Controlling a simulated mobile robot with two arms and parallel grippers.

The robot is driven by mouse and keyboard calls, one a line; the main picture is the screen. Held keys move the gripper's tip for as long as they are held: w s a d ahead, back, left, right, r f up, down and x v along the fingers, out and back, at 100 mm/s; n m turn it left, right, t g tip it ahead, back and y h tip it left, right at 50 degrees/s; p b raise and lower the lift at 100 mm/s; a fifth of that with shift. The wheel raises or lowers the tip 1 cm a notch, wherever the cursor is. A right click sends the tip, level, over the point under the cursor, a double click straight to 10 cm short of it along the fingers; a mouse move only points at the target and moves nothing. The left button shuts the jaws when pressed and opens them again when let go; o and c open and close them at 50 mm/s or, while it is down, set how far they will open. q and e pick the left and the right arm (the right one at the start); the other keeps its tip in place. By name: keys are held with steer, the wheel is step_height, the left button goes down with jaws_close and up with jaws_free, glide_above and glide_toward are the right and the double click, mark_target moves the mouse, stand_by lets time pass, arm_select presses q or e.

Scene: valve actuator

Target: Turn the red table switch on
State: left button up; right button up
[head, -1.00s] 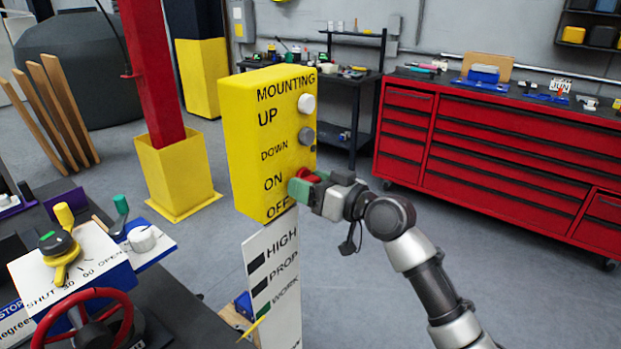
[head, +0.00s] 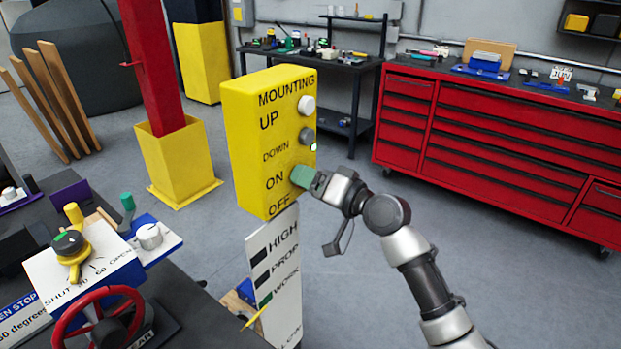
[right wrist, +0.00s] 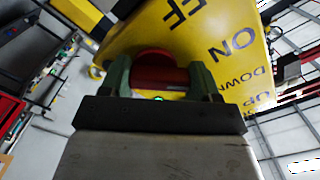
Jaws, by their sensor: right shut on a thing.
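The gripper hides the switch in the head view. My left gripper is not in view.
A white knob (head: 307,105) and a grey knob (head: 306,135) sit above the gripper on the box. A white HIGH/PROP/WORK panel (head: 283,295) stands below. A bench with a red handwheel (head: 65,325) is at left; a red tool cabinet (head: 500,130) stands behind right.

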stand_by(0.3)
steer(key=o, duration=0.9)
steer(key=b+v, duration=0.3)
steer(key=v, duration=0.7)
steer(key=shift+s+d, duration=0.2)
steer(key=shift+d, duration=0.15)
